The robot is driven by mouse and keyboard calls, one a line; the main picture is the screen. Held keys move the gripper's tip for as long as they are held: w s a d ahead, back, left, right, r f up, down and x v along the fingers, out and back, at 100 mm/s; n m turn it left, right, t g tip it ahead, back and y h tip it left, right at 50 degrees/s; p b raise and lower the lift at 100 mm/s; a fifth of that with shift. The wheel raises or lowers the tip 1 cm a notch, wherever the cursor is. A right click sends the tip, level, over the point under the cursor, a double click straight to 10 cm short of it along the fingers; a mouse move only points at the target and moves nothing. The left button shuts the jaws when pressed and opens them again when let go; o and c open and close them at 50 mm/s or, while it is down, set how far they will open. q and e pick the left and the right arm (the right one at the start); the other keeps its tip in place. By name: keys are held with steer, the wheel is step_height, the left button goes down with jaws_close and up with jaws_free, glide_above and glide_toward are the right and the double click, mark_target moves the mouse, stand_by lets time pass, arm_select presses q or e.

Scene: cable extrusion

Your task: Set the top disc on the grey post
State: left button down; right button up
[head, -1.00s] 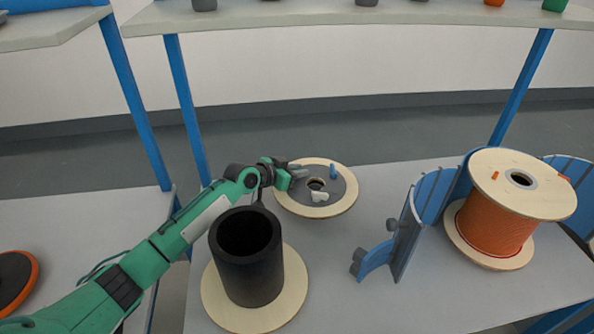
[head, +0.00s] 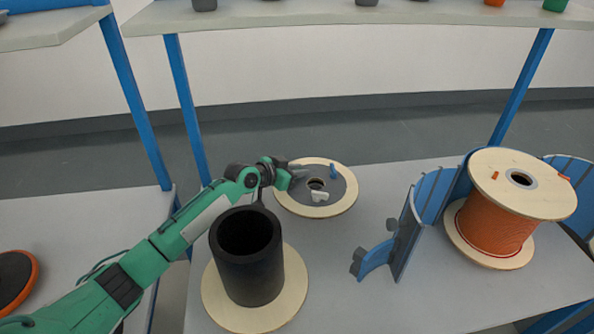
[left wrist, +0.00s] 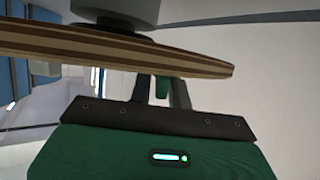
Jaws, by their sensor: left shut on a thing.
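The top disc (head: 344,201) is a pale wooden ring with a grey middle and a centre hole, lying level behind the post in the head view. A white piece and a small blue peg sit on it. My left gripper (head: 298,174) is shut on its upper-left rim. In the left wrist view, the layered edge of the disc (left wrist: 120,52) crosses above the gripper (left wrist: 163,88). The grey post (head: 250,268) is a dark hollow cylinder, upright on a round wooden base; its top is open. I cannot tell how high the disc is above the table.
The grey table (head: 340,290) is clear at front centre. A blue slatted holder (head: 408,235) stands at right, beside a spool of orange cable (head: 495,228) with wooden flanges. An orange-rimmed disc (head: 15,280) lies at far left. A shelf (head: 330,14) runs across the back.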

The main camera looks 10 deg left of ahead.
arm_select(q)
steer(key=shift+f+b, duration=0.4)
steer(key=shift+f, duration=0.1)
steer(key=c, duration=1.6)
jaws_free()
steer(key=shift+s+a+r+p, duration=0.3)
steer(key=shift+s+a+p, duration=0.1)
steer(key=shift+p, duration=0.1)
steer(key=shift+p+v, duration=1.1)
steer(key=shift+v, duration=0.9)
steer(key=shift+p+v, duration=1.15)
steer(key=shift+v, duration=1.75)
